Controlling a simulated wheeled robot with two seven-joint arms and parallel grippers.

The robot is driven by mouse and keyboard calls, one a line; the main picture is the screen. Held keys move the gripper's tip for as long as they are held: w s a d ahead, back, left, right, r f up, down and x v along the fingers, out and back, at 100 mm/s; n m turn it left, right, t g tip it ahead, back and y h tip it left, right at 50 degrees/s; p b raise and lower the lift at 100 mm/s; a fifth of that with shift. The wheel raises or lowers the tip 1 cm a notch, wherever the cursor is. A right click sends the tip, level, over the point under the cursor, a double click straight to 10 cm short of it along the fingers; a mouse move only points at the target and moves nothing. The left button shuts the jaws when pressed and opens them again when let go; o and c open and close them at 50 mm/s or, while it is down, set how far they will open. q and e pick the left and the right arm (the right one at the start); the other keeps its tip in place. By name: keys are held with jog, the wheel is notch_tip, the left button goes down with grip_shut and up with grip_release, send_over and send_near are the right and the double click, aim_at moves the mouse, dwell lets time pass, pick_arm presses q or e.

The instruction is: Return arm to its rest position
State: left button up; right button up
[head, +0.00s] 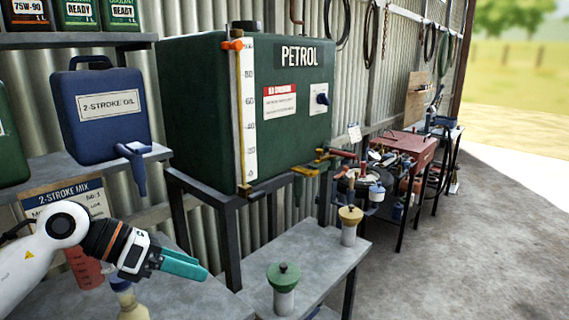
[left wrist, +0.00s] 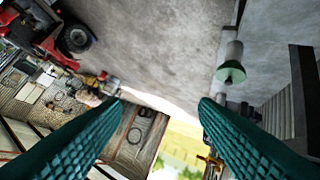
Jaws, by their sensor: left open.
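My left arm comes in from the lower left of the head view. Its gripper (head: 200,270) has teal fingers that point right, in front of the grey bench. In the left wrist view the two fingers of the gripper (left wrist: 160,100) stand wide apart with nothing between them, so it is open and empty. The green-topped container (head: 284,288) stands on the bench to the right of the fingers, apart from them. My right gripper does not show.
A green petrol tank (head: 210,110) stands on a dark frame behind the bench. A blue 2-stroke oil can (head: 85,128) sits on the left shelf. A red beaker (head: 85,268) is near my forearm. A yellow-topped container (head: 350,225) stands farther right. The concrete floor (head: 480,230) at right is clear.

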pick_arm(q)
jog(key=d+r+n+t+h, duration=0.5)
jog(key=d+n+t+h, duration=0.35)
jog(key=n, duration=0.35)
jog(key=w+a+f+n+t+y, duration=0.1)
jog(key=a+f+n+t+y, duration=0.85)
jog(key=n+y, duration=0.85)
jog(key=s+a+f+n+g+y, duration=0.1)
jog(key=s+a+f+n+g, duration=0.15)
jog(key=f+n, duration=0.3)
jog(key=s+a+f+n+g+y, duration=0.1)
jog(key=s+f+n+g, duration=0.1)
jog(key=f+n+g, duration=0.35)
jog(key=s+d+f+n+g, duration=0.15)
jog(key=s+f+g, duration=0.75)
jog(key=s+f, duration=0.9)
jog(key=s+f+g, duration=0.1)
jog(key=s+f, duration=0.1)
jog(key=f, duration=1)
jog(key=s+f+g, duration=0.1)
jog(key=s+f, duration=0.1)
jog(key=f, duration=1)
jog(key=s+a+f+g, duration=0.1)
jog(key=s+a+f, duration=0.2)
jog(key=s+f, duration=1.3)
jog(key=shift+s+f+h, duration=0.15)
jog(key=shift+f+h, duration=0.05)
jog(key=shift+h, duration=0.15)
